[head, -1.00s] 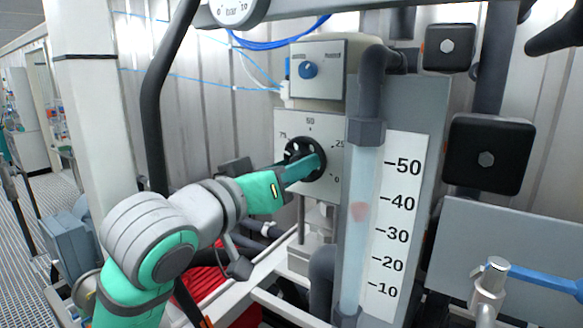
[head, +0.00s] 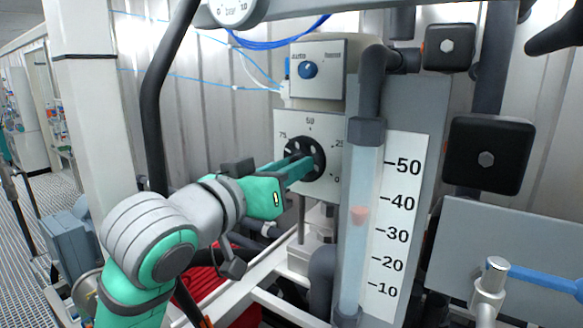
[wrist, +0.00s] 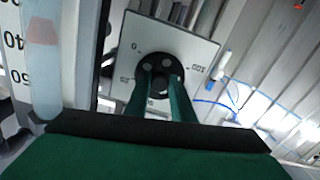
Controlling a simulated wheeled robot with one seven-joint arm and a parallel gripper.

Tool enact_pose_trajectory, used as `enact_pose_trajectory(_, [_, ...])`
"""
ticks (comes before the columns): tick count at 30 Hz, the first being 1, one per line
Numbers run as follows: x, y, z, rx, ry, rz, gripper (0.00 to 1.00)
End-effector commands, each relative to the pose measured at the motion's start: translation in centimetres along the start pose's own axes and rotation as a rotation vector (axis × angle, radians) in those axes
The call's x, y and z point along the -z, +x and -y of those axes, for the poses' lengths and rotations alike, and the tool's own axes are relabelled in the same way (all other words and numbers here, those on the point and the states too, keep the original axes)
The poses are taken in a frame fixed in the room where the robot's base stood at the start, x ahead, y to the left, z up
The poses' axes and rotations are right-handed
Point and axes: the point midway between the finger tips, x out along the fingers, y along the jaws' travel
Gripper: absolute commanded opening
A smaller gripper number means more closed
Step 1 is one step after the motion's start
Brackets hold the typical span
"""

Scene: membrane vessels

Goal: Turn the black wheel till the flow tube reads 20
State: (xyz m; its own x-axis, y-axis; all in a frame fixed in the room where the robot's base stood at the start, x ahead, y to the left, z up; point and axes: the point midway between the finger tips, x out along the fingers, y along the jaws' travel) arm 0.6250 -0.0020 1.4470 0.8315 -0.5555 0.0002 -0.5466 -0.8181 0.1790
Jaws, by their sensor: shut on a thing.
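The black wheel (head: 317,152) is mounted on a white dial plate (head: 287,122) marked 0, 25, 50 and 75. It also shows in the wrist view (wrist: 160,62), where the plate is marked 100 as well. My gripper (head: 302,165) reaches in from the left and is shut on the wheel, its two green fingers (wrist: 161,78) on the wheel's face. The flow tube (head: 364,260) stands upright to the right, beside a scale (head: 400,185) from 10 to 50. Its reddish float (head: 359,215) sits between 30 and 40, nearer 40.
A box with a blue knob (head: 308,70) is above the dial plate. A dark pipe (head: 372,80) runs down into the tube close right of the wheel. A blue-handled valve (head: 545,280) is at lower right. White frame bars (head: 285,310) lie below.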

Motion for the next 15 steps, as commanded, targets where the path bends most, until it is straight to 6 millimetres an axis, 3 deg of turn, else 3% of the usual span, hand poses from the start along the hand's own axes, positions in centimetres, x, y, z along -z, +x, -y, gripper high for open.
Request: enact_pose_trajectory(15, [-0.01,-0.01,0.12,0.0,0.475,0.001,0.0])
